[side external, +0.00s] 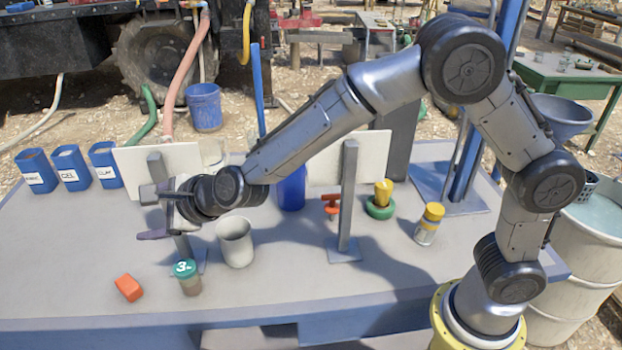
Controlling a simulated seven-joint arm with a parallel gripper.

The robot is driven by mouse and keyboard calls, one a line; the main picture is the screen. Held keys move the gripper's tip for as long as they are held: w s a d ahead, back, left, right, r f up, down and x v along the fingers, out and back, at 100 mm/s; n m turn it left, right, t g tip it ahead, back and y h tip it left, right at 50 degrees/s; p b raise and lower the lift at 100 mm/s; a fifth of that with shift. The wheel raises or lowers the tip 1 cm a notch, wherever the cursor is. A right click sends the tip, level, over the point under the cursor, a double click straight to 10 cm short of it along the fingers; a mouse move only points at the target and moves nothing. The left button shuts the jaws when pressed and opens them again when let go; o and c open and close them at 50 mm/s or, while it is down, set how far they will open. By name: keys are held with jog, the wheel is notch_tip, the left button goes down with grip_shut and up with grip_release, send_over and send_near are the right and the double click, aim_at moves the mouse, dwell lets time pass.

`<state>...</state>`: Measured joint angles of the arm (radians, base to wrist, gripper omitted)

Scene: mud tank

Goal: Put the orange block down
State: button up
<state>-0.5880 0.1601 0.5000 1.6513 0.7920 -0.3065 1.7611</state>
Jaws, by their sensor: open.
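The orange block (128,287) lies on the grey table (330,290) near its front left edge, apart from anything else. My gripper (146,213) is raised above the table, up and to the right of the block in the picture. It points left, and its two fingers are spread with nothing between them. A clear gap separates the fingers from the block.
A jar with a green lid (187,278) stands just right of the block. A light grey cup (235,242) stands behind it, near my wrist. Upright white panels on posts rise behind. Blue containers (72,167) line the back left. The front middle is clear.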

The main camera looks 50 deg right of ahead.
jog(key=s+d+r+n+g, duration=0.1)
jog(key=s+d+r+n, duration=0.4)
jog(key=s+d+n, duration=0.25)
jog(key=s+d+r+n+g, duration=0.2)
jog(key=s+d+r+n, duration=0.2)
jog(key=s+d+n, duration=0.3)
jog(key=s+d+f+n+g+h, duration=0.1)
jog(key=s+d+f+n+h, duration=0.1)
jog(key=s+d+n, duration=0.2)
jog(key=s+d+f+n+g+h, duration=0.2)
jog(key=s+d+n, duration=0.3)
jog(key=s+d, duration=0.5)
jog(key=s, duration=0.6)
jog(key=shift+s+f, duration=0.3)
jog(key=shift+f, duration=0.05)
